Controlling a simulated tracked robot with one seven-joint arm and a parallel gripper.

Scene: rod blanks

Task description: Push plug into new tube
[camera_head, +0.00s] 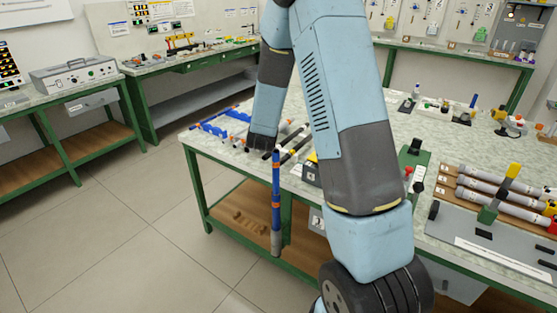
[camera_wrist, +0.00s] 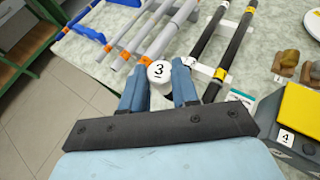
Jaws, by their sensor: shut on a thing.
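My gripper (camera_wrist: 160,84) is shut on a white round plug (camera_wrist: 158,73) marked 3, with one blue finger on each side of it. Right behind the plug is the orange-banded end of a grey tube (camera_wrist: 170,37), which runs away from me on the rack. The plug lines up closely with this end. I cannot tell whether it touches the tube or is partly inside it. In the head view my gripper (camera_head: 261,143) is low over the table's left part; the plug is hidden there.
More grey tubes lie left of the plug and black tubes (camera_wrist: 209,54) lie right, on the table (camera_head: 360,108). A yellow-topped block marked 4 (camera_wrist: 300,112) is near right. A blue orange-banded rod (camera_head: 276,205) stands upright before the table edge. Floor is free at left.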

